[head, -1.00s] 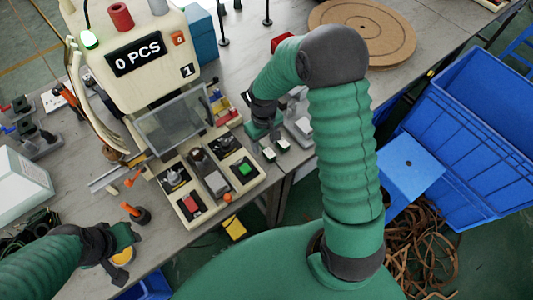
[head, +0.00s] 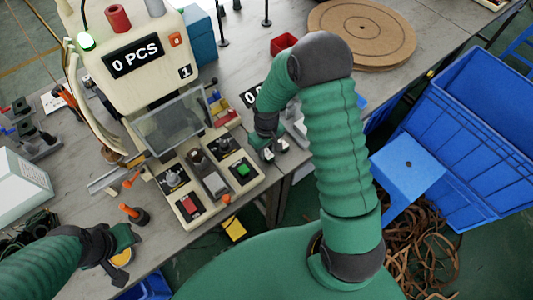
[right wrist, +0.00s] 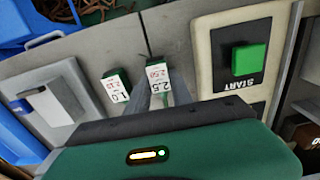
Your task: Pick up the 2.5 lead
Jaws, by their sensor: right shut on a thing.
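The 2.5 lead shows as a small block with a white label reading 2.5 (right wrist: 158,78) in the right wrist view. My right gripper (right wrist: 160,97) is shut on it, one grey finger on each side. In the head view my right gripper (head: 269,146) is low over the table beside the machine's button panel, partly covering the block. A similar block labelled 1.0 (right wrist: 117,88) stands apart on the left in the right wrist view. My left gripper (head: 118,247) is at the lower left by a round yellow-topped thing; its fingers are unclear.
The machine panel with the green START button (right wrist: 249,60) is close to the right gripper. A grey boxy device (right wrist: 55,103) stands on the other side. The head view also shows a red bin (head: 284,43), brown discs (head: 362,30) and a blue crate (head: 470,140).

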